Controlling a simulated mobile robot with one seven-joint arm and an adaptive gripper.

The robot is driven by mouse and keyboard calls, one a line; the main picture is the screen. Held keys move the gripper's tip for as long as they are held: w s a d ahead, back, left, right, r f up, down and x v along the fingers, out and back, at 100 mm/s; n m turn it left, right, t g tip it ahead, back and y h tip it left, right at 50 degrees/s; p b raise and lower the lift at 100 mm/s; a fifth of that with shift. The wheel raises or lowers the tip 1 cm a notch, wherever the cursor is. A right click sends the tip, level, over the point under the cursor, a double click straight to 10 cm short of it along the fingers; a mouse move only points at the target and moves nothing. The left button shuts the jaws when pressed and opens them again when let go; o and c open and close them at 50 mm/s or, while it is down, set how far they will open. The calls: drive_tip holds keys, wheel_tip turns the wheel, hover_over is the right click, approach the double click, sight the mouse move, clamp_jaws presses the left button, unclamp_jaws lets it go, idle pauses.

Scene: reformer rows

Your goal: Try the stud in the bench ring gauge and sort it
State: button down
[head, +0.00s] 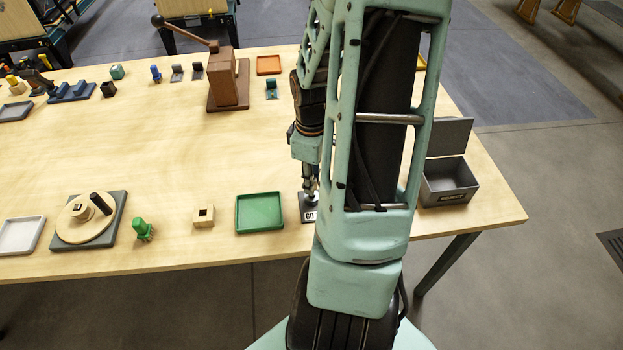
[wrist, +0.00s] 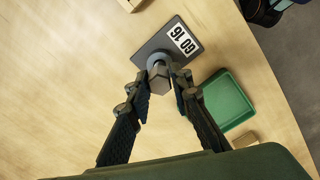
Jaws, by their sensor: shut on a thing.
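My gripper (head: 311,190) points down at the dark bench ring gauge (head: 308,210) near the table's front edge. In the wrist view, the gripper (wrist: 163,80) is shut on a grey stud with a hexagonal head (wrist: 158,72). The stud is over the gauge plate (wrist: 153,47), which carries a white label reading "GO 16". The stud's lower end and the ring's hole are hidden, so I cannot tell how deep the stud sits. A green tray (head: 259,213) lies left of the gauge; it also shows in the wrist view (wrist: 224,101).
A wooden block (head: 204,216), green figure (head: 143,229) and round wooden piece (head: 86,221) stand left. A brown press (head: 226,85) stands behind. The table's middle is clear.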

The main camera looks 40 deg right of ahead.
drive_tip(key=shift+f+b, duration=0.75)
drive_tip(key=shift+f, duration=0.3)
idle(0.6)
drive_tip(key=shift+r, duration=0.1)
idle(0.8)
drive_tip(key=shift+r+p, duration=3.4)
